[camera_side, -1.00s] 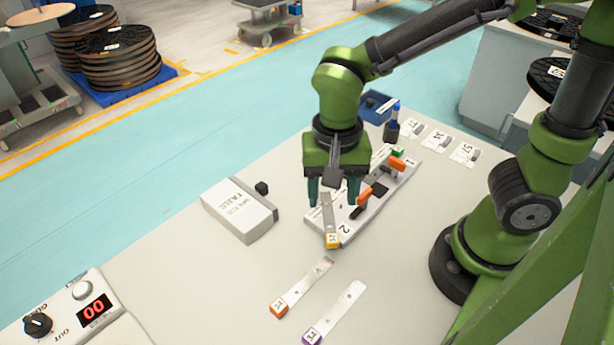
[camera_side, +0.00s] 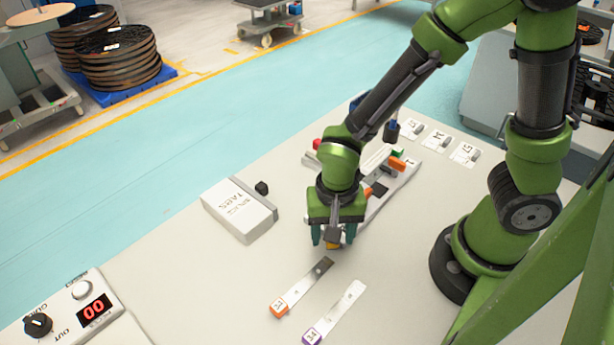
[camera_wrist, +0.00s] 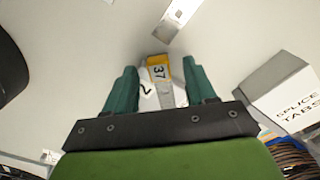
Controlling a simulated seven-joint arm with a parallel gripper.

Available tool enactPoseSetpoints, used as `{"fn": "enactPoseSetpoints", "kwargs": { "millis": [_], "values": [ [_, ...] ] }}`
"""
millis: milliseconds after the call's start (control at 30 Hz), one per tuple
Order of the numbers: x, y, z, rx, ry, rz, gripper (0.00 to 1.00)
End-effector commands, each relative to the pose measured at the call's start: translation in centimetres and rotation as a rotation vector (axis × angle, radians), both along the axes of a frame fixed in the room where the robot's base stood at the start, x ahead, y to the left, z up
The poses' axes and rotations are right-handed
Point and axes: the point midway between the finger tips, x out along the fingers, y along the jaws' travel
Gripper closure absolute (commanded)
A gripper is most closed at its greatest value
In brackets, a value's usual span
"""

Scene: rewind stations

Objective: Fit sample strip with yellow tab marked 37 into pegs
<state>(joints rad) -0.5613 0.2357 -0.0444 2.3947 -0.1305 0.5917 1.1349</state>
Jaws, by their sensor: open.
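The sample strip's yellow tab marked 37 (camera_wrist: 158,70) shows between the fingers of my gripper (camera_wrist: 160,82) in the wrist view, with a finger apart from it on each side. Part of the silver strip shows behind the tab. In the side view my gripper (camera_side: 334,240) hangs over the near end of the fixture plate (camera_side: 401,184), and the yellow tab (camera_side: 333,245) just peeks out under it. My gripper is open. The pegs under the strip are hidden by my gripper and wrist.
An orange-tab strip (camera_side: 301,287) and a purple-tab strip (camera_side: 335,312) lie on the table in front. Several labelled cards (camera_side: 438,138) lie at the back.

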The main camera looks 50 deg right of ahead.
Motion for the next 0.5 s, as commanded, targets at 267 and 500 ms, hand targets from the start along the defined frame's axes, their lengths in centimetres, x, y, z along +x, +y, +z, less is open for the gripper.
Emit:
{"fn": "enactPoseSetpoints", "kwargs": {
  "millis": [267,500],
  "values": [
    [-0.01,0.0,0.04,0.0,0.0,0.0,0.71],
    [-0.01,0.01,0.06,0.0,0.0,0.0,1.0]
  ]
}}
